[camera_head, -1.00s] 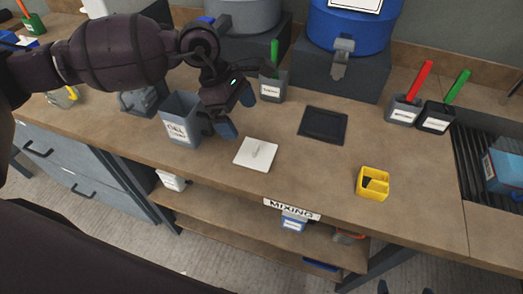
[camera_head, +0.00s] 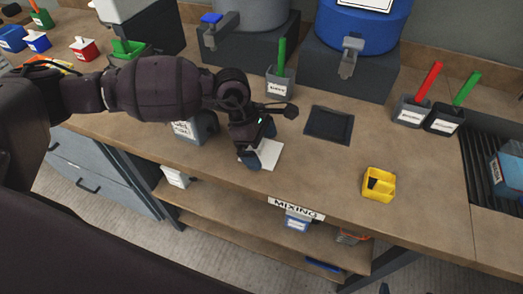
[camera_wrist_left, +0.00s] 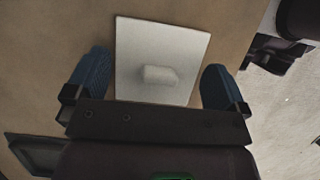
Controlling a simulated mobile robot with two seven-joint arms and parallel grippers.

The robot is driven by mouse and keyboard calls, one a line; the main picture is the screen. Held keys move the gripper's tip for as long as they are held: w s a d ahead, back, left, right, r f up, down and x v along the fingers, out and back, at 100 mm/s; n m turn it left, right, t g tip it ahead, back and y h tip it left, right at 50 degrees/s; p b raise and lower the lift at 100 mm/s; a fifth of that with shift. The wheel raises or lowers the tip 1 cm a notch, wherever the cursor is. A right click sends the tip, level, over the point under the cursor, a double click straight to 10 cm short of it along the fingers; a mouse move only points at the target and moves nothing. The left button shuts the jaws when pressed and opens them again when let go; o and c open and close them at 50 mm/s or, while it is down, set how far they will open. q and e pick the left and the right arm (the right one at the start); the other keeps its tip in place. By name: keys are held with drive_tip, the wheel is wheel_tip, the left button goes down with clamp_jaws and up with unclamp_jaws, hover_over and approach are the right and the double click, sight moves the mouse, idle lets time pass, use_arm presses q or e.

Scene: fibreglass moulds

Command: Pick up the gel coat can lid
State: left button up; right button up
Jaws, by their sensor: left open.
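The gel coat can lid (camera_head: 270,153) is a flat white square with a small raised handle, lying on the brown bench. My left gripper (camera_head: 256,147) is over the lid and partly covers it in the head view. In the left wrist view the lid (camera_wrist_left: 160,85) lies between and beyond the open blue fingers of my left gripper (camera_wrist_left: 158,88), its handle near the middle. I cannot tell the exact height of the fingers above the lid. The grey gel coat can (camera_head: 206,124) stands to the left, partly hidden by my arm. My right gripper is not in view.
A black square tray (camera_head: 328,125) lies right of the lid. A yellow box (camera_head: 379,185) stands near the front edge. A grey cup (camera_head: 281,83) with a green handle stands behind. The bench between the tray and yellow box is clear.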

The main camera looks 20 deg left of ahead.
use_arm(q)
drive_tip(key=shift+f, duration=0.1)
drive_tip(key=shift+c, duration=0.5)
drive_tip(key=c, duration=0.5)
drive_tip(key=shift+c, duration=0.2)
